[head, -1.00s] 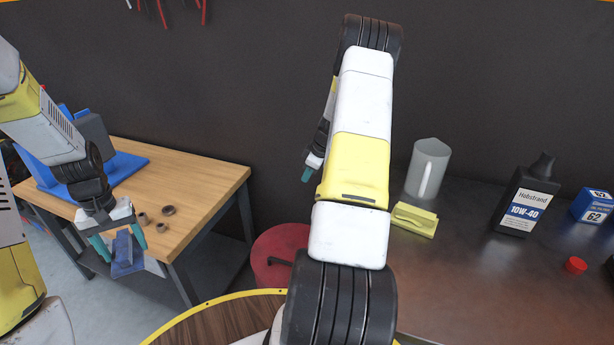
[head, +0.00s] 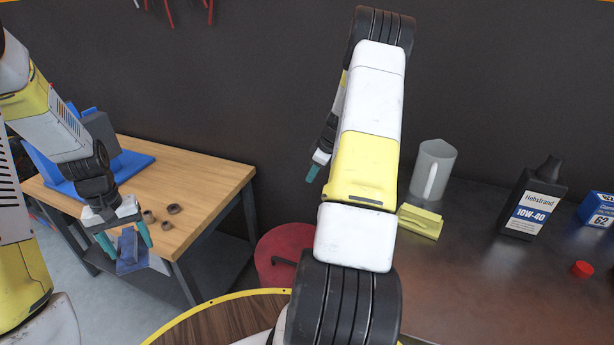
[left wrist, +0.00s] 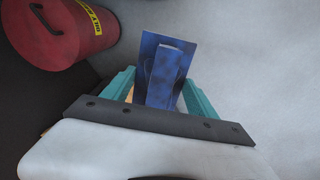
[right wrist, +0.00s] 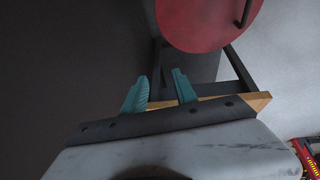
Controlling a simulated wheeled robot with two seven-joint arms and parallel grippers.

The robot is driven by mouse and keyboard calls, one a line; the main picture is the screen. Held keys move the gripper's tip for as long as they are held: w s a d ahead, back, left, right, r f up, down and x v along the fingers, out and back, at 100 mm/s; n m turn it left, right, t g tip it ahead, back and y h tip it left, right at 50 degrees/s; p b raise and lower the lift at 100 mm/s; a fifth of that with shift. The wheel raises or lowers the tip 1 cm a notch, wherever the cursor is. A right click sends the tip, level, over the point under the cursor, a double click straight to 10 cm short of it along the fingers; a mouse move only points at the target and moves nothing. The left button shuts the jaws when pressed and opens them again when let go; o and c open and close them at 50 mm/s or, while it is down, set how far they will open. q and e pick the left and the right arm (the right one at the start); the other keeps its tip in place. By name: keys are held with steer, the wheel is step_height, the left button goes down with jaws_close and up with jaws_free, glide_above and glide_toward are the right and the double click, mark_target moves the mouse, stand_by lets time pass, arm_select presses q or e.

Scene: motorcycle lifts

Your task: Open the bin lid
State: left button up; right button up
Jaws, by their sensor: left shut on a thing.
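The red bin (head: 272,250) stands on the floor between the wooden table and the dark bench, partly hidden by my right arm. Its round red lid (right wrist: 200,25) is on, with a dark bar handle (right wrist: 243,12). The bin also shows at the upper left of the left wrist view (left wrist: 75,35), with a yellow label. My left gripper (head: 128,246) is shut on a blue sheet-like item (head: 130,256), in front of the table and left of the bin. My right gripper (right wrist: 160,82) is open and empty, raised above the bin's side; its fingertip shows in the head view (head: 312,173).
The wooden table (head: 205,180) holds a blue stand and several small brown rings. A yellow-rimmed wooden round surface (head: 215,325) is nearest me.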

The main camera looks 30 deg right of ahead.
steer(key=v, duration=1)
steer(key=g, duration=0.6)
glide_above(284, 255)
steer(key=s, duration=0.3)
steer(key=w+d+f+x, duration=0.1)
steer(key=d+x, duration=0.1)
steer(key=x, duration=0.7)
steer(key=w+d+x, duration=0.1)
steer(key=w+x, duration=0.1)
steer(key=x, duration=1.9)
steer(key=shift+w+d, duration=0.15)
steer(key=shift+d, duration=0.2)
jaws_close()
